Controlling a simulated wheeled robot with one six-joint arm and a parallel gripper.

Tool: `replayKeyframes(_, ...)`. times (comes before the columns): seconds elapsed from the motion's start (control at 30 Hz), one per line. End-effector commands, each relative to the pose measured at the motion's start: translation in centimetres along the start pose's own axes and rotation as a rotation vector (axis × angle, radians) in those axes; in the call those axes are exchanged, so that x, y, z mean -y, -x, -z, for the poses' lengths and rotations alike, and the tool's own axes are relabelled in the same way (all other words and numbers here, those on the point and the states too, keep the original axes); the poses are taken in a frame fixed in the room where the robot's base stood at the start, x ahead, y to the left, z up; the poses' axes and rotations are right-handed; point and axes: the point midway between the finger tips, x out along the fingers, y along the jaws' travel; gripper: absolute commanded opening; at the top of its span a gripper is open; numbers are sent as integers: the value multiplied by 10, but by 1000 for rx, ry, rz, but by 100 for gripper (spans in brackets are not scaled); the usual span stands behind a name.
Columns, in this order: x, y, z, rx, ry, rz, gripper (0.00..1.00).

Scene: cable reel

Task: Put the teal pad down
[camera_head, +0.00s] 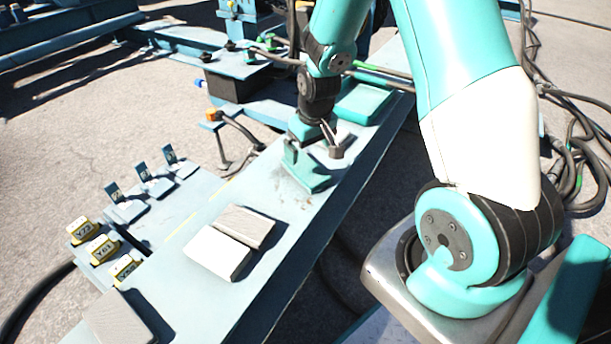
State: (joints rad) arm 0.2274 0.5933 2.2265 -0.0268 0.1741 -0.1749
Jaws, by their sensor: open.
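A teal pad (312,181) lies on the long pale-blue bench top, with an upright teal part at its left side. My gripper (314,152) is right above and beside this pad, pointing down with its jaws apart. A dark finger shows on the right, at the pad's far side. I cannot tell whether the fingers touch the pad. A second teal block (362,102) lies farther back on the bench, behind my gripper.
A white pad (217,253) and a grey pad (245,226) lie nearer on the bench (190,305), and another grey pad (122,318) at the front. Yellow tags (103,247) stand on the left. Cables (575,150) lie at right. Bare bench surrounds the teal pad's near side.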

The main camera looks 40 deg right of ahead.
Motion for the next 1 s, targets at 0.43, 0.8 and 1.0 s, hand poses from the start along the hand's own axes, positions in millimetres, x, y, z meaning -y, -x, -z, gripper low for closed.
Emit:
replayKeyframes(0.43,3,-46,2,2,1,1,100)
replayKeyframes(0.8,4,-68,4,-1,0,0,100)
replayKeyframes(1.0,4,-68,3,0,0,0,63)
